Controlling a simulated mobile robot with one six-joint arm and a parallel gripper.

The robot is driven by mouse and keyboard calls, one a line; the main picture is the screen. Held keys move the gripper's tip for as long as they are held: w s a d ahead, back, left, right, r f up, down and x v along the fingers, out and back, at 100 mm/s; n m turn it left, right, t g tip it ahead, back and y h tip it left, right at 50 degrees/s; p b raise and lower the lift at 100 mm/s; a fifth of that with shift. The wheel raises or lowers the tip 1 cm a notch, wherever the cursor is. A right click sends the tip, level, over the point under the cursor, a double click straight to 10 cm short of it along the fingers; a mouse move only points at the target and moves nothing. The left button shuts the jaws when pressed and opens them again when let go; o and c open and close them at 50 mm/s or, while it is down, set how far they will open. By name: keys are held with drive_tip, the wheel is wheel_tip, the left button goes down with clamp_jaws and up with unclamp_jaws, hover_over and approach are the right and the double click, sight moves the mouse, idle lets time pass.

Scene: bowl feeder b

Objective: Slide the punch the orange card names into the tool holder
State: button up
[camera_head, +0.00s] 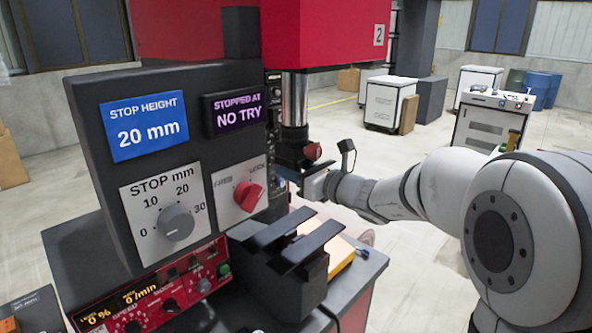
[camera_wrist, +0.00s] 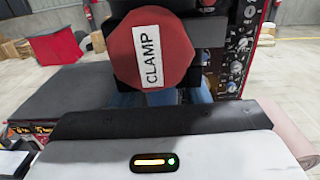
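The tool holder (camera_head: 290,155) sits under the red press head, at the lower end of a shiny metal ram. A red clamp knob (camera_head: 312,151) is on its front. In the wrist view the knob (camera_wrist: 128,52) is large and close, with a white CLAMP label turned nearly upright. My gripper (camera_head: 308,183) is at the holder, just below the knob. Its fingers are mostly hidden, so I cannot tell whether they are open or touch anything. An orange-yellow flat piece (camera_head: 341,258), possibly the card, lies partly behind black bars; no writing on it is legible. I cannot make out a punch.
A dark panel (camera_head: 90,120) stands at left, reading STOP HEIGHT 20 mm and STOPPED AT NO TRY, with a grey stop knob (camera_head: 176,222) and a red lock knob (camera_head: 248,196). A black two-bar fixture (camera_head: 285,283) stands in front. White cabinets (camera_head: 388,104) stand far behind on open floor.

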drive_tip(key=shift+o, duration=1)
drive_tip(key=shift+f, duration=0.1)
drive_tip(key=shift+s+d, duration=0.1)
drive_tip(key=shift+d, duration=0.05)
drive_tip(key=b+v, duration=0.1)
drive_tip(key=v, duration=0.6)
drive_tip(key=shift+s+b, duration=0.2)
drive_tip(key=shift+b, duration=0.2)
drive_tip(key=shift+d, duration=0.15)
